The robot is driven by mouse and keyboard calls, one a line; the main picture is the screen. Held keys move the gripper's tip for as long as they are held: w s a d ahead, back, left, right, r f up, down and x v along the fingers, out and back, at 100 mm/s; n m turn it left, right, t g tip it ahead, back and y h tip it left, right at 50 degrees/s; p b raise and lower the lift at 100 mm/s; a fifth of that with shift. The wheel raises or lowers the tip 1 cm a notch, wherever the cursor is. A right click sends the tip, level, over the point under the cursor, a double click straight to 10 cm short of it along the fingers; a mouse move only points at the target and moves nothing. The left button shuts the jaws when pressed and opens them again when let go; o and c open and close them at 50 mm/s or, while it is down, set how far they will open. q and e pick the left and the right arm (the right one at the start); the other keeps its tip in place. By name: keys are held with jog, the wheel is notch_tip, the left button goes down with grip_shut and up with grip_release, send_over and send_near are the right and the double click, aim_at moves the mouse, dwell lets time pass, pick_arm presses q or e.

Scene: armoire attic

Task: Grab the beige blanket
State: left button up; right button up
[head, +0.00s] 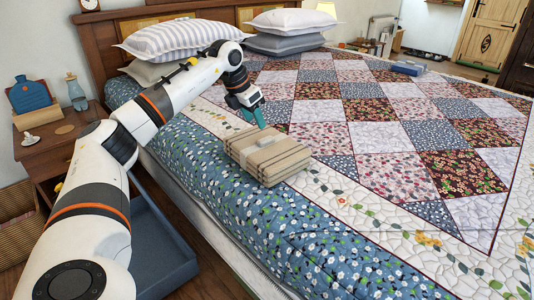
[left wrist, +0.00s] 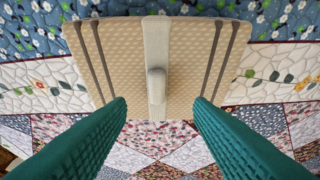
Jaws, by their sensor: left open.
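The beige blanket (head: 266,155) is a folded stack with dark stripes and a pale band, lying on the quilt near the bed's left edge. In the left wrist view the beige blanket (left wrist: 116,60) fills the upper middle, with a light handle-like piece standing up at its centre. My left gripper (head: 259,122) is just above the far side of the blanket, pointing down. Its teal fingers (left wrist: 160,110) are spread apart with nothing between them touching. My right gripper is not in view.
The patchwork quilt (head: 385,137) covers the bed, with wide free room right of the blanket. Pillows (head: 185,38) lie at the headboard. A blue folded item (head: 408,68) lies farther back. A nightstand (head: 62,150) holds a bottle (head: 77,94) at left. A blue drawer or bin (head: 155,245) is below the bed's side.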

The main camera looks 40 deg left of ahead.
aim_at(265, 138)
pick_arm(q)
jog(key=shift+x, duration=1.55)
jog(key=b+x, duration=0.1)
jog(key=x, duration=0.2)
jog(key=shift+w+d+f+b, duration=0.2)
jog(key=shift+f+b, duration=0.1)
jog(key=shift+w+f, duration=0.15)
jog(key=shift+f, duration=0.1)
jog(key=shift+r, duration=0.1)
grip_shut()
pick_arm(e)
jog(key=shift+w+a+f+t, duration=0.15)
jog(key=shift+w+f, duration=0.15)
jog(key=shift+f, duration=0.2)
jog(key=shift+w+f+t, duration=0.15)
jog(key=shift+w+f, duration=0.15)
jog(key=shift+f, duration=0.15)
